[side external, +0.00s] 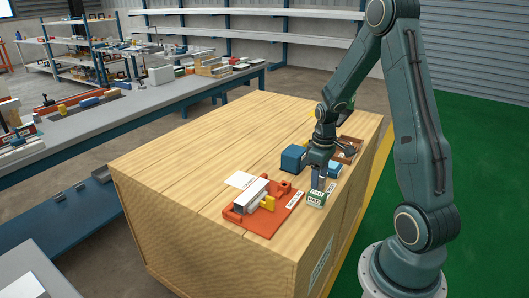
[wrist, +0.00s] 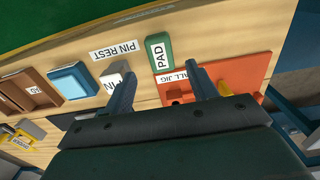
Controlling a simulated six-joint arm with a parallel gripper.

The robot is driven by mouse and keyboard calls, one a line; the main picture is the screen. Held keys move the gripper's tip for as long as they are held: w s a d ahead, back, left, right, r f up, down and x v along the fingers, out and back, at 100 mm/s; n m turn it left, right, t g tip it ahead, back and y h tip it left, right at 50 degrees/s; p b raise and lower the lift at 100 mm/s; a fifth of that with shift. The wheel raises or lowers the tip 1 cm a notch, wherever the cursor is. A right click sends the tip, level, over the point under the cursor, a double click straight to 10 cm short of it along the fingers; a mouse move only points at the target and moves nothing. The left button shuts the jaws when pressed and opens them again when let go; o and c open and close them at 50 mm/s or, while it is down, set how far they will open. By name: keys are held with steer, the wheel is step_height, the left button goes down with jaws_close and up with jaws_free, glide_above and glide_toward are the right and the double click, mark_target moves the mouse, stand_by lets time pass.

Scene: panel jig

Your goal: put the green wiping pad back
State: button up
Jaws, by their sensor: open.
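The green wiping pad (side external: 316,198), with a white label on top, lies on the wooden crate top beside the orange jig. In the wrist view the pad (wrist: 159,66) sits between and just beyond my fingertips, its label reading PAD. My gripper (side external: 318,185) points down over the pad, and its fingers are spread with nothing held between them, as the wrist view (wrist: 160,78) shows. I cannot tell whether the fingers touch the pad. A brown tray (side external: 349,146) with a partly readable label lies behind my gripper; it also shows at the left of the wrist view (wrist: 42,80).
The orange jig (side external: 287,212) carries a grey bar (side external: 250,192) and yellow parts. A blue box (side external: 293,158) stands behind my gripper. The crate's left part is clear.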

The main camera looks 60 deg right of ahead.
mark_target(317, 193)
steer(key=shift+r, duration=2.3)
steer(key=a+r+t+h, duration=0.1)
steer(key=a+r+t, duration=0.2)
steer(key=a+r, duration=1)
steer(key=s+a+r+t+y, duration=0.1)
steer(key=s+a+r, duration=0.4)
steer(key=s+a, duration=0.5)
steer(key=shift+s+a+t, duration=0.15)
steer(key=shift+a+t, duration=0.25)
steer(key=shift+t, duration=0.4)
